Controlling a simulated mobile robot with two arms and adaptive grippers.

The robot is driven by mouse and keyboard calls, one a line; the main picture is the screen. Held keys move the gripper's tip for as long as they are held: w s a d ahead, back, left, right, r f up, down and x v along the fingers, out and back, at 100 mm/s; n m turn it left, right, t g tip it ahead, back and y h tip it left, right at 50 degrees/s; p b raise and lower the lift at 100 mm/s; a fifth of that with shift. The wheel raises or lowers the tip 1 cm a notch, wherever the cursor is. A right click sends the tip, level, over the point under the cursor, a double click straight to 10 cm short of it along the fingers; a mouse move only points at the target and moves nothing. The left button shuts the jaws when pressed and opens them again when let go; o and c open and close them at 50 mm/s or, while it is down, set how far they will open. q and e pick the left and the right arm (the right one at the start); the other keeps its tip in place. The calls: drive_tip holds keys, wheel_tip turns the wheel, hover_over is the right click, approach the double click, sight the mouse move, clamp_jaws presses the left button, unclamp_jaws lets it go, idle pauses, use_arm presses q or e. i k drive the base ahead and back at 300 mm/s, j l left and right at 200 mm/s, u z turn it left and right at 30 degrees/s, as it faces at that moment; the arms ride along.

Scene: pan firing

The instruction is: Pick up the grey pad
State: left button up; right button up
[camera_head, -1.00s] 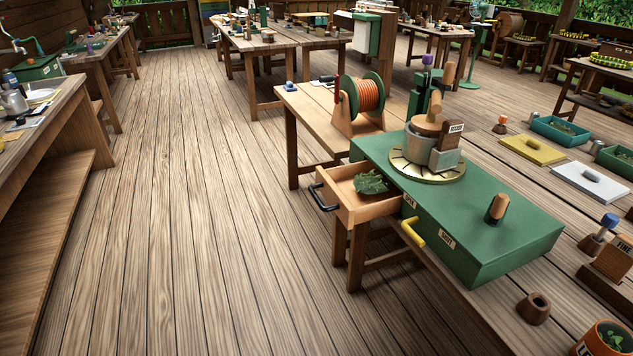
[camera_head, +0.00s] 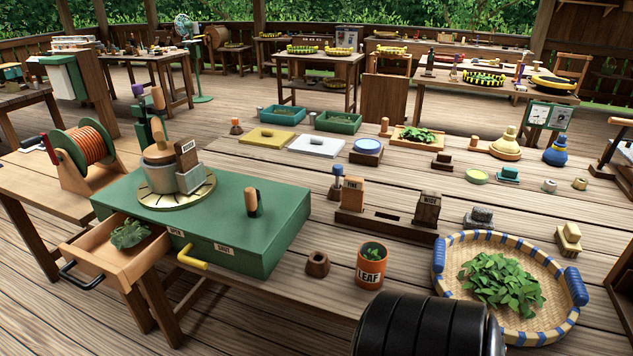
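A small grey block that looks like the grey pad (camera_head: 478,217) lies on the long wooden table, just behind the round woven basket (camera_head: 447,300). It is small in the picture, so its exact shape is hard to tell. A similar beige pad (camera_head: 568,240) lies to its right, beside the basket's rim. Neither of my grippers shows. A black ribbed cylinder at the bottom edge seems to be part of my own arm and covers the table's near edge.
The basket holds green leaves (camera_head: 500,285). A LEAF pot (camera_head: 371,266), a brown cup (camera_head: 317,264) and a wooden stand (camera_head: 385,222) are left of it. A green box (camera_head: 270,220) with an open drawer (camera_head: 105,262) stands further left.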

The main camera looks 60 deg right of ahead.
sight(480, 219)
drive_tip(key=z, duration=3.05)
drive_tip(key=u, duration=2.45)
drive_tip(key=z, duration=2.35)
drive_tip(key=k+j+z, duration=0.1)
drive_tip(key=z, duration=0.15)
